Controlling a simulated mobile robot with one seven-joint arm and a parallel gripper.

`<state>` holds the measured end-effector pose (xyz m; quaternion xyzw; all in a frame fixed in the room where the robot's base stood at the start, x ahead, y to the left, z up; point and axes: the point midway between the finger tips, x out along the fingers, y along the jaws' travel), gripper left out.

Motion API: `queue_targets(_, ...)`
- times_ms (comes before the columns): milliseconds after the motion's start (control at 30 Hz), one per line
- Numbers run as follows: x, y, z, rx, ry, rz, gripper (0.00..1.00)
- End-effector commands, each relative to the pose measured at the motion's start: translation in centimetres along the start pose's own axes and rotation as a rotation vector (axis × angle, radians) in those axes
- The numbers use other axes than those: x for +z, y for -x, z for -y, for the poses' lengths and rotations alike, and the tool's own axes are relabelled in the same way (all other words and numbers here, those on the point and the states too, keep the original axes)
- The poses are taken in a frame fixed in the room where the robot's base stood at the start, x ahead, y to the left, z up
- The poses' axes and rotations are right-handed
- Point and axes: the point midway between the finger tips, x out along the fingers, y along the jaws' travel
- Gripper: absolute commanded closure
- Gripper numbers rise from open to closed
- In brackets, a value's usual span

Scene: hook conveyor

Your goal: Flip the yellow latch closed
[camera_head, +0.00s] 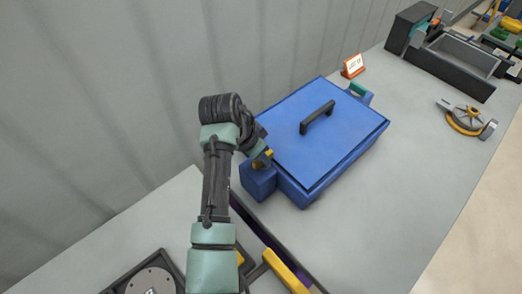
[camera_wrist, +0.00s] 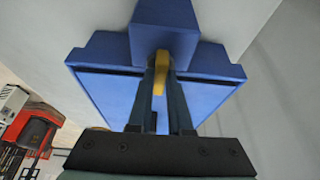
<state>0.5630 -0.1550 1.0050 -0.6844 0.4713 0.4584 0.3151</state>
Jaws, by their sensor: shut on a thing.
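The yellow latch (camera_wrist: 159,72) sits on the near side of the blue box (camera_head: 300,135), by a small blue block (camera_head: 257,181). In the head view only a bit of the latch (camera_head: 263,159) shows beside my gripper (camera_head: 266,158). In the wrist view my gripper's two fingers (camera_wrist: 161,72) are shut on the latch, one on each side of it. The box lid is down, with a black handle (camera_head: 317,117) on top. The fingertips and part of the latch are hard to make out in the head view.
A corrugated wall (camera_head: 110,90) stands close behind my arm. An orange-and-white sign (camera_head: 353,66) is behind the box. The grey table (camera_head: 400,160) is clear right of the box.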

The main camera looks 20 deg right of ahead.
Motion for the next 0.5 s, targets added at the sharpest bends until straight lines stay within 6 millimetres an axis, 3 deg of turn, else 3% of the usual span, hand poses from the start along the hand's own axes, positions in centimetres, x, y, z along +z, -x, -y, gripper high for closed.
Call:
queue_targets(133,-0.05,0.03,0.08,-0.002,0.001,-0.003,1.0)
queue_targets(167,-0.05,0.03,0.08,-0.002,0.001,-0.003,0.79)
queue_targets(300,-0.05,0.03,0.07,-0.001,0.0,-0.002,0.54)
queue_targets(500,-0.03,0.01,0.05,0.0,-0.001,-0.002,0.53)
